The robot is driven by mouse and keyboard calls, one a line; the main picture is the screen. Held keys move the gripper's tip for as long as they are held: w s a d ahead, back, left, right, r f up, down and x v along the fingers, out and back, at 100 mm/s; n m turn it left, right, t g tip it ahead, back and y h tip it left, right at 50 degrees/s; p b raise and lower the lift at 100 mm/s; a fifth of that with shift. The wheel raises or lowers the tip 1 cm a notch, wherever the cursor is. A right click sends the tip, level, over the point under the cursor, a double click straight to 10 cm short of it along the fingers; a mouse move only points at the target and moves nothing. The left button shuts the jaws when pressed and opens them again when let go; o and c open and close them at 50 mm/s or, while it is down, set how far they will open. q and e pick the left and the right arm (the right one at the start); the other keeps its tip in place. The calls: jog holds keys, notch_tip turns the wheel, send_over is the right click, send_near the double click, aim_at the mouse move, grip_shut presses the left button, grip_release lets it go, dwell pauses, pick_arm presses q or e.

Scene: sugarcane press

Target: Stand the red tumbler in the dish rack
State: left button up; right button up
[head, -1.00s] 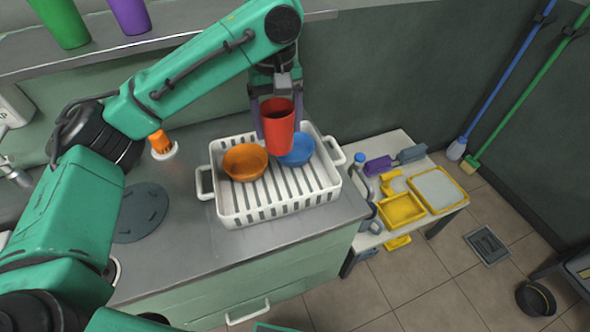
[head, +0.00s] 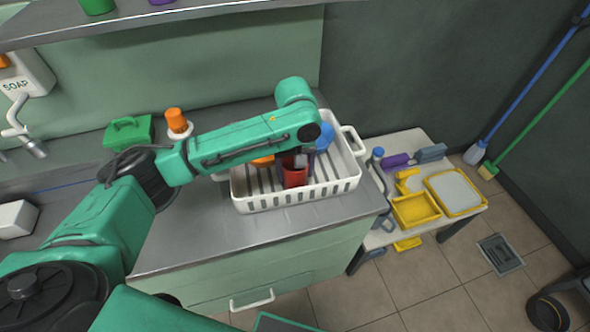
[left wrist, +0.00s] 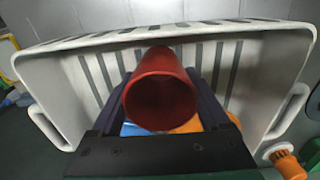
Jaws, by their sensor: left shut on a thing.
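The red tumbler (head: 294,177) is inside the white dish rack (head: 347,184), near its front wall, mostly covered by my left arm in the head view. In the left wrist view the red tumbler (left wrist: 160,92) sits between the two fingers of my left gripper (left wrist: 165,98), its open mouth facing the camera. My left gripper is shut on it. Whether the tumbler's base touches the rack floor is hidden. The rack's slatted wall (left wrist: 255,75) shows behind it in the wrist view. My right gripper is not in view.
A blue bowl (head: 325,137) and an orange bowl (head: 263,161), mostly hidden by my arm, are in the rack. The counter in front of the rack is clear. A low table with a yellow tray (head: 415,209) stands at right.

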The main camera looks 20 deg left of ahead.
pick_arm(q)
jog(key=o, duration=1.2)
jog(key=shift+r, duration=0.15)
notch_tip(320, 180, up, 12)
jog(key=shift+p, duration=0.35)
